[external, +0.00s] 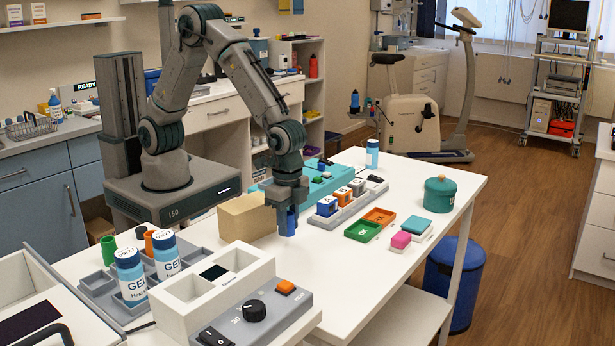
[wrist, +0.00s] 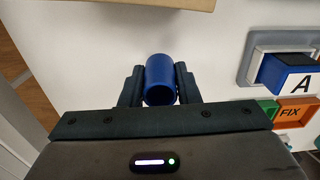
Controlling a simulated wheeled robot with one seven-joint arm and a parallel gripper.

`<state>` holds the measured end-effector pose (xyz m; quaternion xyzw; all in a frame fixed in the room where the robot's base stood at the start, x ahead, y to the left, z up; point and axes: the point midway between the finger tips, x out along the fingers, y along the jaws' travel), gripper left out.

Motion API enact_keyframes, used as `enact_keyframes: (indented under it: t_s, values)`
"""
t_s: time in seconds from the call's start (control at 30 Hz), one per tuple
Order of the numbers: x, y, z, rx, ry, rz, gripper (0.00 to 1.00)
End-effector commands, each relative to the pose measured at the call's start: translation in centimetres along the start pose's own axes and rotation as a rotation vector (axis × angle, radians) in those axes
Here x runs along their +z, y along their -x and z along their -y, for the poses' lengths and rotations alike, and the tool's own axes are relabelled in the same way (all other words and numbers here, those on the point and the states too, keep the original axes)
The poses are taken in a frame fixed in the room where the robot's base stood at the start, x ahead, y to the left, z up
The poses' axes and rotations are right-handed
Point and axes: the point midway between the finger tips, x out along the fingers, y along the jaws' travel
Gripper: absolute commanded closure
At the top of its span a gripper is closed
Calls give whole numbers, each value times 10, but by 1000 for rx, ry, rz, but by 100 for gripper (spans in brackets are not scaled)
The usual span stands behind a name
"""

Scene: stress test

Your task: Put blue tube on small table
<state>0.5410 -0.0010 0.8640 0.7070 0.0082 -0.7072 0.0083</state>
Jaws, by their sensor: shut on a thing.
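The blue tube (wrist: 160,78) is a short, hollow, dark blue cylinder held between the two fingers of my gripper (wrist: 160,85). In the external view the blue tube (external: 288,223) shows below my gripper (external: 288,208), above or at the white table top (external: 345,275); I cannot tell whether it touches the surface. My gripper is shut on the tube. No table is marked as the small one; the white table is the one under my gripper.
A tan block (external: 246,217) stands just left of my gripper. A grey tray with lettered blocks (external: 345,205) and green and orange trays (external: 370,225) lie to the right. A white box (external: 210,290) and grey control panel (external: 255,310) are in front. Bare table top lies right of the panel.

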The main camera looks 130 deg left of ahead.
Motion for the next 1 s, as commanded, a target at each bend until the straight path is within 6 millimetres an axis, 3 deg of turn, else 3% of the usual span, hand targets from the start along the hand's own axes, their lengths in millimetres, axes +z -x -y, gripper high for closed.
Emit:
enact_keyframes:
  t_s: [0.17, 0.4, 0.6, 1.0]
  values:
    - [6, 11, 20, -1, -21, -5, 92]
    - [29, 50, 72, -3, -19, -6, 92]
    - [46, 68, 95, -3, -21, -2, 92]
    - [49, 13, 98, -3, -23, 2, 92]
